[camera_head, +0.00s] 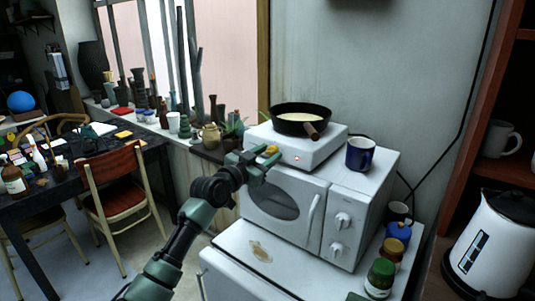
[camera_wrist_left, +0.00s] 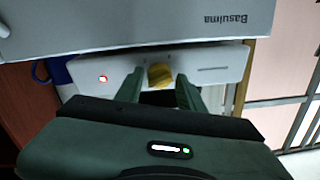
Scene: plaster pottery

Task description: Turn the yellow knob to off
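The yellow knob (camera_head: 271,150) is on the front of a white hot plate (camera_head: 320,148) that stands on the microwave. The knob (camera_wrist_left: 160,76) also shows in the left wrist view, where the picture is upside down. My left gripper (camera_head: 262,163) is at the hot plate's front. Its green fingers (camera_wrist_left: 160,86) are open on either side of the knob, with a small gap visible on each side. A small red light (camera_wrist_left: 103,79) is lit on the hot plate's front panel. My right gripper is in neither view.
A black pan (camera_head: 300,119) with pale contents sits on the hot plate. A blue mug (camera_head: 360,154) stands to its right on the microwave (camera_head: 330,195). Pots and a plant (camera_head: 232,130) stand on the sill to the left. Several jars (camera_head: 380,278) stand at the lower right.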

